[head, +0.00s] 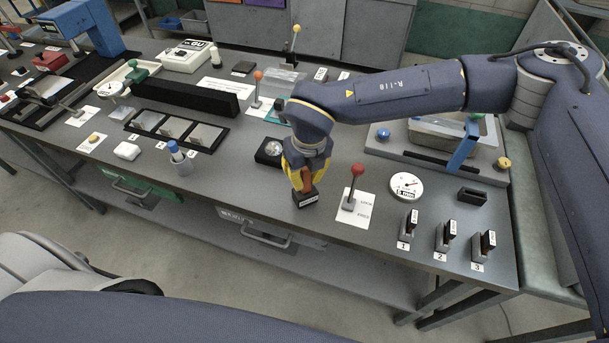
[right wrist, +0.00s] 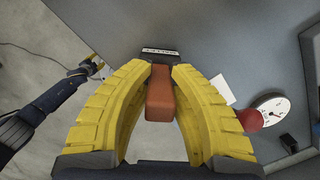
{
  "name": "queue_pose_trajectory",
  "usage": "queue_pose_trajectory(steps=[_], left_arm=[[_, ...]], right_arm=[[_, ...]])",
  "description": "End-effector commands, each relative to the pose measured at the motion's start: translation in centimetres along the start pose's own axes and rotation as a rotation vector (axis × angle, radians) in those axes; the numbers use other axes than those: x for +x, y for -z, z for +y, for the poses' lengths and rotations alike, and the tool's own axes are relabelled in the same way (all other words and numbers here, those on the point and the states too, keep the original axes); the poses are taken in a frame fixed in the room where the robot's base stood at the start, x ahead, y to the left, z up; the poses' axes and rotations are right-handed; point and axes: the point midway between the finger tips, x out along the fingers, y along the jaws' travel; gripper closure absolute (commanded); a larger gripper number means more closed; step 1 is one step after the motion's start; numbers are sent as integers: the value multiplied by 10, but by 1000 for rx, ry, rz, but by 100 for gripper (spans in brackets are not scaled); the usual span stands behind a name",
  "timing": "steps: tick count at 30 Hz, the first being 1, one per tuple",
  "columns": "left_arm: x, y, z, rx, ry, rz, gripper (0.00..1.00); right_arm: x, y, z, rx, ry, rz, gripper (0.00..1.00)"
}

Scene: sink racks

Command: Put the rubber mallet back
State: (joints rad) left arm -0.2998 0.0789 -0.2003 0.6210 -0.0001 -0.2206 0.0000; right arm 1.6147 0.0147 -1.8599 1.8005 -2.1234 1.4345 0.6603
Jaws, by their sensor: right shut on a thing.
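My right gripper (head: 304,178) has its yellow fingers closed around a reddish-brown piece that appears to be the rubber mallet (right wrist: 158,95). The mallet also shows as a small strip in the head view (head: 307,183). A black block with a white label (head: 306,199) is just below the fingers near the table's front edge; it shows beyond the mallet in the right wrist view (right wrist: 158,53). I cannot tell whether mallet and block touch. The rest of the mallet is hidden by the fingers. My left gripper (right wrist: 96,64) shows small and far off; its opening is unclear.
A red-knobbed lever (head: 356,182) stands on a white card just right of the gripper. A round dial (head: 405,187) and several numbered slotted blocks (head: 442,238) are further right. A black box with a round gauge (head: 270,151) is close behind on the left.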

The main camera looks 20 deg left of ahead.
Motion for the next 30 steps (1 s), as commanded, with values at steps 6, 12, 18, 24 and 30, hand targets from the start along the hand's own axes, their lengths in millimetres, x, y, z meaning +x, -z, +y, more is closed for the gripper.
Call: queue_pose_trajectory(steps=[6,12,18,24,30], left_arm=[[0,0,0,0,0,0,55],[0,0,0,0,0,0,55],[0,0,0,-1,0,0,55],[0,0,0,-1,0,0,55],[0,-1,-1,0,1,-1,55]], right_arm=[[-1,-1,0,0,0,-2,100],[2,0,0,0,1,-1,75],[2,0,0,0,1,-1,58],[1,0,0,0,1,-1,58],[-15,-1,-1,-1,2,-3,58]])
